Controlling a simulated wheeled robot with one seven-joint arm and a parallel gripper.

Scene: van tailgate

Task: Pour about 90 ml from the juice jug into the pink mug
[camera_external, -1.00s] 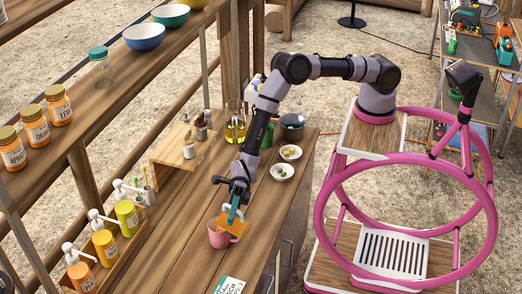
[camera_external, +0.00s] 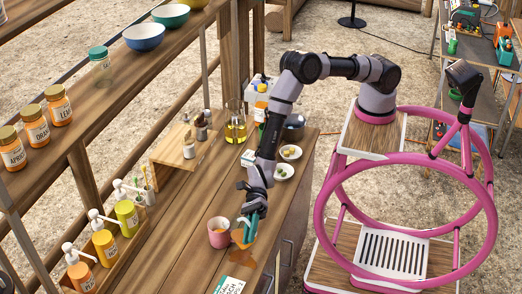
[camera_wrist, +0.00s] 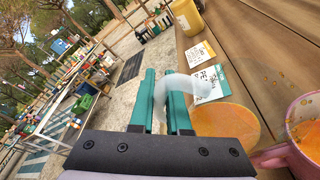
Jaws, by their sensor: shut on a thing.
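The pink mug (camera_external: 218,238) stands upright on the wooden counter. It also shows at the right edge of the wrist view (camera_wrist: 278,157), with orange liquid inside. My gripper (camera_external: 250,222) has teal fingers, shut on the pale handle of the clear juice jug (camera_external: 242,239). The jug is just right of the mug in the outside view and holds orange juice. In the wrist view the fingers (camera_wrist: 166,100) close on the handle, and the juice surface in the jug (camera_wrist: 226,123) shows beside the mug. I see no stream between them. I cannot tell whether the jug touches the counter.
A white and teal card (camera_external: 229,285) lies at the counter's front. Two small white bowls (camera_external: 288,152), a dark pot (camera_external: 293,128) and a glass vessel with yellow liquid (camera_external: 235,128) stand farther back. Pump bottles (camera_external: 104,243) line the left side.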

